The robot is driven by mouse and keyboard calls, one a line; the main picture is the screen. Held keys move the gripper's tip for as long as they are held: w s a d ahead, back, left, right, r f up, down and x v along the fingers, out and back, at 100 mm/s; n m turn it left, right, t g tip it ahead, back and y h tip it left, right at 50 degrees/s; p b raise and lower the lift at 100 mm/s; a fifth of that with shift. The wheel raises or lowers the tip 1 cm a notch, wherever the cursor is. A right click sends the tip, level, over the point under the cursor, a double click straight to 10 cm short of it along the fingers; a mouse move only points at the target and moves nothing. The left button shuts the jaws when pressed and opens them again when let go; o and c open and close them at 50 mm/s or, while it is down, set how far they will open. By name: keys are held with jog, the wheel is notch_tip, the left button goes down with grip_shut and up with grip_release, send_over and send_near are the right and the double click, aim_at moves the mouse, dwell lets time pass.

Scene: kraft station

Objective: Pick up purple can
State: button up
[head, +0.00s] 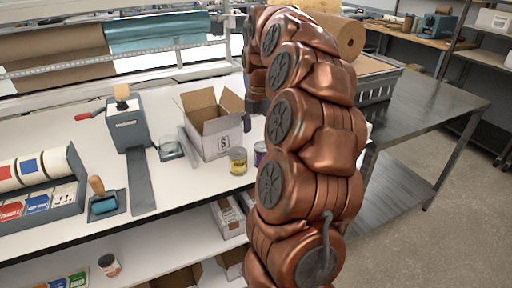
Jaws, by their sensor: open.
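The purple can (260,153) stands on the white worktop near its front edge. Its right side is hidden behind my copper-coloured arm. A yellow can (238,161) stands just left of it, close beside it. My arm rises through the right middle of the view and bends over at the top.
An open cardboard box (212,128) stands behind the cans. A glass dish (171,147) and a grey dispenser (127,122) stand further left on the white worktop (190,190). A roller (99,193) lies near the front left. A metal table (425,120) stands at right.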

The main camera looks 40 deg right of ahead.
aim_at(263, 146)
jog(key=shift+w+d+r, duration=0.1)
jog(key=shift+w+d, duration=0.15)
jog(key=shift+s+d+f+p, duration=0.15)
jog(key=shift+f+p, duration=0.25)
jog(key=shift+f, duration=0.7)
jog(key=shift+s+d+f+p, duration=0.15)
jog(key=shift+f+p, duration=0.2)
jog(key=shift+f, duration=0.8)
jog(key=shift+d+f+p, duration=0.15)
jog(key=shift+f+p, duration=0.25)
jog(key=shift+f, duration=0.7)
jog(key=shift+w+f, duration=0.1)
jog(key=shift+f, duration=0.4)
jog(key=c, duration=1.4)
jog(key=shift+o, duration=0.2)
jog(key=shift+r, duration=0.1)
